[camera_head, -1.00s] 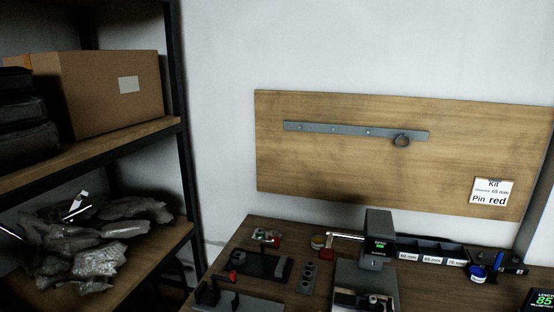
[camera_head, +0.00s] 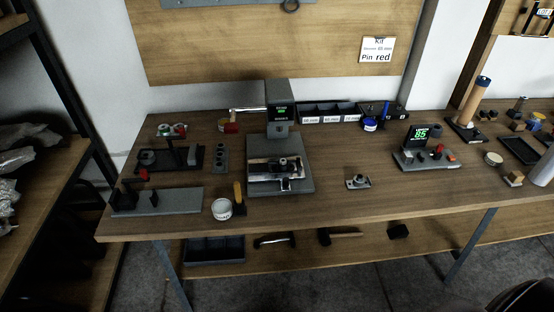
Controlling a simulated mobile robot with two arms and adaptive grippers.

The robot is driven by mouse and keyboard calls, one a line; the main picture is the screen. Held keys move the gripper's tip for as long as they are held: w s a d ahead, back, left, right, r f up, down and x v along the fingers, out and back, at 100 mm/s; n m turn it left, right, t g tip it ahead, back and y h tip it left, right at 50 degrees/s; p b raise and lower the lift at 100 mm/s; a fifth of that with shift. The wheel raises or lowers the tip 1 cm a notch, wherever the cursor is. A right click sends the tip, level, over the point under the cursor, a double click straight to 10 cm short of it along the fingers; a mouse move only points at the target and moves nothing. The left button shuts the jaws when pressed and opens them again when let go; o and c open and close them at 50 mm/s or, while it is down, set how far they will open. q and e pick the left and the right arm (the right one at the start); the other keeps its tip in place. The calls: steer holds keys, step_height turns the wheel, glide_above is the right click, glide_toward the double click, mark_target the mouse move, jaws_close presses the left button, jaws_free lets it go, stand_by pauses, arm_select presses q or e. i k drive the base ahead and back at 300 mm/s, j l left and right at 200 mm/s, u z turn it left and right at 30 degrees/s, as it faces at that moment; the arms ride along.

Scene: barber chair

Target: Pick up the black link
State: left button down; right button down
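I cannot single out a black link with certainty. A small grey piece with a dark round part (camera_head: 357,181) lies alone on the open middle of the workbench (camera_head: 340,212). A dark part also sits on the pale fixture (camera_head: 276,168) of the grey press (camera_head: 280,122). Dark pieces stand on the fixtures at the left of the bench, too small to identify.
Labelled bins (camera_head: 345,119) line the back. A device reading 85 (camera_head: 418,136) stands at the right. A shelf under the bench holds a hammer (camera_head: 339,234).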

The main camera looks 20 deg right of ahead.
mark_target(289, 167)
steer(key=i+j+z, duration=0.15)
steer(key=i+j, duration=0.2)
steer(key=i+j+z, duration=0.1)
steer(key=i+j, duration=0.2)
steer(key=j, duration=0.15)
steer(key=i+j+z, duration=0.15)
steer(key=i+j, duration=0.15)
steer(key=j, duration=0.1)
